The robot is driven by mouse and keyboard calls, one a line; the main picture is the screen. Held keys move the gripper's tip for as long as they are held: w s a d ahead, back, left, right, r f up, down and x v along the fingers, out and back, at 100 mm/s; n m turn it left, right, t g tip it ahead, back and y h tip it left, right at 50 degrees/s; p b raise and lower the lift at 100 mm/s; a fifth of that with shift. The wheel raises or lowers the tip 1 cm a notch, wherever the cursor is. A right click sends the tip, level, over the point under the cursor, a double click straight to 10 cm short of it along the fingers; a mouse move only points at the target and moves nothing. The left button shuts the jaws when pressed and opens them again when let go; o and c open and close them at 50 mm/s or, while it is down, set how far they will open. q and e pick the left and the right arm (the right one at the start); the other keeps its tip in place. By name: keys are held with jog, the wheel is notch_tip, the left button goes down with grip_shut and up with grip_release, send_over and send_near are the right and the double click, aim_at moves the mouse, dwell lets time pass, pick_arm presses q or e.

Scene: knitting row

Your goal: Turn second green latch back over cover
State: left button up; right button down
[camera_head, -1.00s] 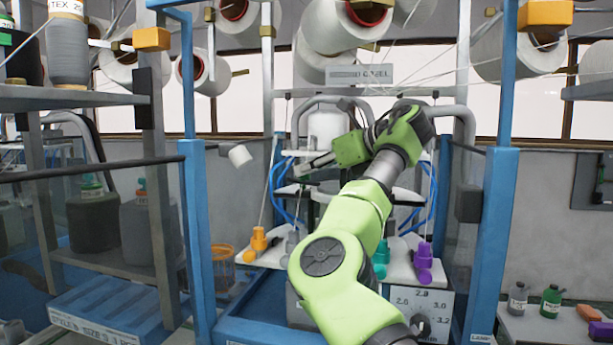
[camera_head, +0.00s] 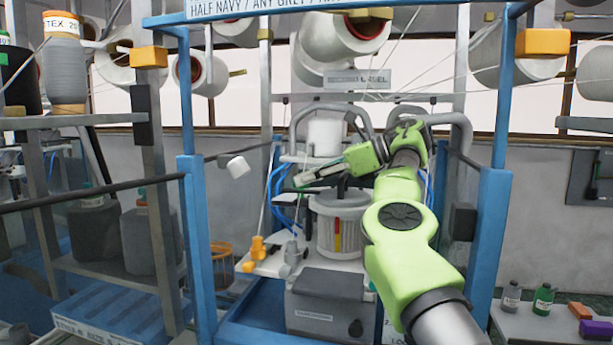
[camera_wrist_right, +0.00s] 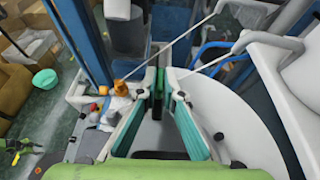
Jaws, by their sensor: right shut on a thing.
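My right gripper (camera_head: 300,180) reaches leftwards over the knitting head in the head view. In the right wrist view the right gripper (camera_wrist_right: 158,92) has its fingers close together around a narrow green piece, which looks like the green latch (camera_wrist_right: 159,78). The fingers hide most of it, so its exact angle is unclear. A pale round plate, likely the cover (camera_wrist_right: 235,135), lies below and to the right of the fingers. In the head view a ribbed white cylinder (camera_head: 342,215) stands under the arm.
Blue posts (camera_head: 197,240) stand on both sides of the machine. Orange (camera_head: 257,250) and grey fittings sit at the front left of its table, above a grey box (camera_head: 325,300). Yarn cones hang above. Thin rods and blue hoses pass near the gripper.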

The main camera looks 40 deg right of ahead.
jog(key=c, duration=2.2)
grip_release()
jog(key=v, duration=0.7)
jog(key=shift+s+d+r, duration=0.1)
jog(key=shift+s+d, duration=0.1)
jog(key=shift+d, duration=0.05)
